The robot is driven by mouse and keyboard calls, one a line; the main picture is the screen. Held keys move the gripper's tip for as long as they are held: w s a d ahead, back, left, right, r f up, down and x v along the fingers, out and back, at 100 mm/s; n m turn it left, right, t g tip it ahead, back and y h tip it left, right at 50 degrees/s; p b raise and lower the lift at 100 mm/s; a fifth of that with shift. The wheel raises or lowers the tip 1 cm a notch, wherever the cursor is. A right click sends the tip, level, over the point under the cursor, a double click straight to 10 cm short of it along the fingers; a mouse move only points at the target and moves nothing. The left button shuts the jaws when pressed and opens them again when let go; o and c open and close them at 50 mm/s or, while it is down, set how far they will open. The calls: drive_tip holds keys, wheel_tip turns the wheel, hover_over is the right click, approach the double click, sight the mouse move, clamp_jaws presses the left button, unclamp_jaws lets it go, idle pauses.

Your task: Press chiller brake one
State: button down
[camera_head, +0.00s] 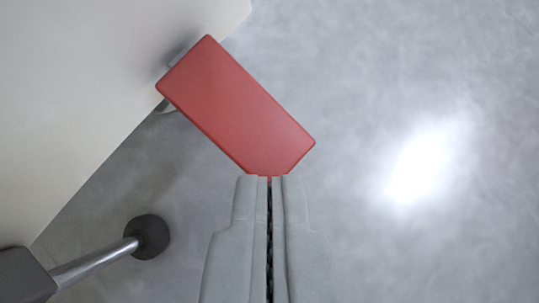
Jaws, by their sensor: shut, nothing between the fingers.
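A flat red pedal (236,106), which looks like the chiller brake, juts out diagonally from beside a pale cabinet panel in the upper middle of the view. My gripper (270,178) is shut and empty, with its fingertips together at the lower right end of the pedal. The fingertips overlap the pedal's edge in the picture; I cannot tell whether they touch it. No number or label shows on the pedal.
The pale cabinet panel (80,90) fills the upper left. A metal rod with a dark round foot (148,236) stands out at the lower left, beside a dark block (22,276). The grey floor (440,230) on the right is clear, with a bright reflection.

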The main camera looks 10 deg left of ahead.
drive_tip(key=shift+s+d+r, duration=0.1)
drive_tip(key=shift+s+r, duration=0.2)
drive_tip(key=shift+s, duration=0.45)
drive_tip(key=v, duration=1.7)
drive_tip(key=shift+s+r, duration=0.15)
